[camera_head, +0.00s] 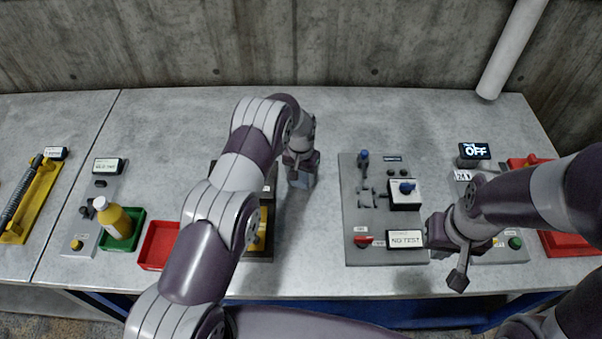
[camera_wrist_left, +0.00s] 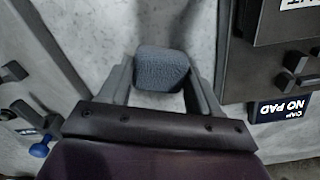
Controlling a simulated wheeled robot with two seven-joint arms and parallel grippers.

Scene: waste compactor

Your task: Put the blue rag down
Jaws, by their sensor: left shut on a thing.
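The blue rag (camera_wrist_left: 162,70) is a grey-blue, rough-textured block between the two fingers of my left gripper (camera_wrist_left: 160,88) in the left wrist view. In the head view my left gripper (camera_head: 301,172) points down over the middle of the table, shut on the rag (camera_head: 300,180). I cannot tell whether the rag touches the table top. My right gripper (camera_head: 458,280) is at the right, in front of the grey panels; its fingers are too small to tell whether it is open or shut.
A grey panel (camera_head: 351,200) with a blue lever and a "NO TEST" display stands right of the rag. A dark unit (camera_head: 262,252) with yellow parts is to the left, partly behind my arm. Bare table (camera_head: 310,230) lies between them.

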